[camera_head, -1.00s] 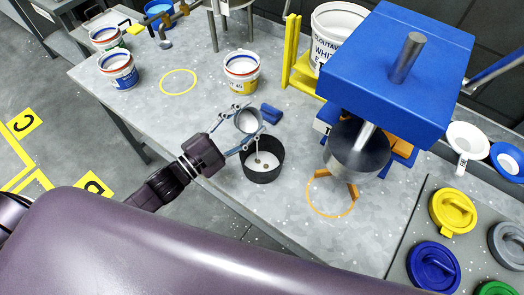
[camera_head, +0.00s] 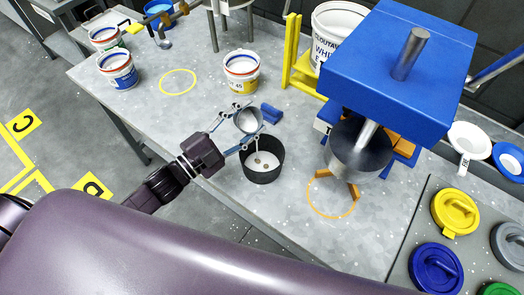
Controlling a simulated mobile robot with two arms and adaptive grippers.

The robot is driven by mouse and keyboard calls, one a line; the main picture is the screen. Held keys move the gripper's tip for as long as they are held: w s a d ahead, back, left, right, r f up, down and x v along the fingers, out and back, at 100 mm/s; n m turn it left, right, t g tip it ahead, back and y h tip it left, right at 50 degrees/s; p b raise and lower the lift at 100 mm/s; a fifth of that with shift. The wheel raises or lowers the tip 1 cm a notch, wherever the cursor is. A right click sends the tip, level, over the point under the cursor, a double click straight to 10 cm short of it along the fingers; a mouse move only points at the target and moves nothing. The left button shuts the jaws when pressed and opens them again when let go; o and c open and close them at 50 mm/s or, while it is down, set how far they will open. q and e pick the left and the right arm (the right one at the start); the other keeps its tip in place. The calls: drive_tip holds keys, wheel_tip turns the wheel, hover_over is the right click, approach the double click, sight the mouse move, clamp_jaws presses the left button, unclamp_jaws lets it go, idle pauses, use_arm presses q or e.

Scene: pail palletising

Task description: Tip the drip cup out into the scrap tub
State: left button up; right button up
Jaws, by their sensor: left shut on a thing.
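The drip cup (camera_head: 247,122) is a small grey round cup. My left gripper (camera_head: 240,127) is shut on it, one thin finger on each side, and holds it above the far side of the scrap tub. The cup's mouth faces towards the camera; I cannot tell how far it is tilted. No stream from it shows. The scrap tub (camera_head: 263,175) is a black round tub near the front edge of the bench, with a pale inside and a few small brownish spots. My right gripper is not in view.
A blue block (camera_head: 271,113) lies just behind the tub. A blue press (camera_head: 390,75) with a metal cylinder stands to the right. Labelled pails (camera_head: 241,73) stand further back. Coloured lids (camera_head: 455,212) lie on a grey panel at right. The bench between tub and yellow ring (camera_head: 178,82) is clear.

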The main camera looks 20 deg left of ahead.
use_arm(q)
drive_tip(key=shift+s+d+r+m+h+b, duration=0.15)
drive_tip(key=shift+r+m+h+b, duration=0.05)
drive_tip(key=shift+m+b, duration=0.65)
drive_tip(key=shift+s+d+r+m+h+b, duration=0.1)
drive_tip(key=shift+d+r+m+h+b, duration=0.1)
drive_tip(key=shift+m+b, duration=0.65)
idle(1.2)
drive_tip(key=shift+s+d+r+m, duration=0.15)
drive_tip(key=shift+s+d+m, duration=0.5)
drive_tip(key=shift+m, duration=0.45)
